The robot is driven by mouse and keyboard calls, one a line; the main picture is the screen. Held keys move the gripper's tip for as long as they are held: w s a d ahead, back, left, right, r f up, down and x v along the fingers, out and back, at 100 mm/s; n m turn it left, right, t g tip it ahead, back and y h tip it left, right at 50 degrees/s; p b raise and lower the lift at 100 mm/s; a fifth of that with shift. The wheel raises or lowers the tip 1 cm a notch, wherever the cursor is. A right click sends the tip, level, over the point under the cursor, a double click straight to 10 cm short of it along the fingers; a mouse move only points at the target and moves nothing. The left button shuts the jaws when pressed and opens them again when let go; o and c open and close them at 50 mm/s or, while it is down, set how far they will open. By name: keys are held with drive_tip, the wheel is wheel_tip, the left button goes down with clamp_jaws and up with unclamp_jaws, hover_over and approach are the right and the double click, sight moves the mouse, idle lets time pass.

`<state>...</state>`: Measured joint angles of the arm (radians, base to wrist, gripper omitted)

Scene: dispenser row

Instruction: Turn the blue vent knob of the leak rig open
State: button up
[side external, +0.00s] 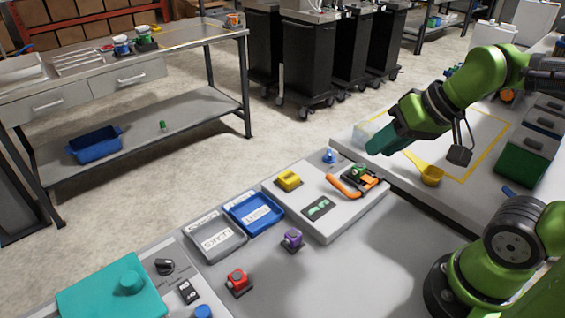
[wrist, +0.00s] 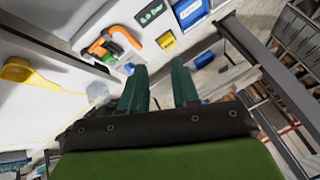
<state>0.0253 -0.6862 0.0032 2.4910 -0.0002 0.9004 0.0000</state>
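The leak rig (side external: 345,222) is a raised light-grey block on the bench, carrying a yellow block, an orange lever clamp with a green part, and a dark panel with green marks. A small blue knob (side external: 329,156) stands at its far corner. In the wrist view the blue knob (wrist: 129,69) shows just beyond the left fingertip, partly covered by it. My gripper (side external: 380,146) is above the bench, to the right of the knob and apart from it. In the wrist view my gripper (wrist: 158,75) has its two dark green fingers spread with nothing between them.
A grey tray (side external: 214,240) and a blue tray (side external: 254,213) sit left of the rig. Purple (side external: 292,240) and red (side external: 238,281) fittings stand in front. A yellow scoop (side external: 431,175) and a clear container (side external: 367,131) lie on the bench to the right.

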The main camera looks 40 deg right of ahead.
drive_tip(key=shift+o, duration=0.6)
drive_tip(key=w+d+m+g+h, duration=0.1)
drive_tip(key=w+d+g, duration=0.2)
drive_tip(key=w, duration=0.7)
drive_tip(key=shift+d+f, duration=0.25)
drive_tip(key=shift+d, duration=0.5)
drive_tip(key=m+g, duration=0.4)
hover_over(330, 152)
drive_tip(key=shift+f, duration=0.65)
drive_tip(key=shift+h, duration=0.4)
wheel_tip(330, 152, down, 16)
drive_tip(key=shift+f, duration=0.25)
drive_tip(key=shift+c, duration=0.4)
clamp_jaws()
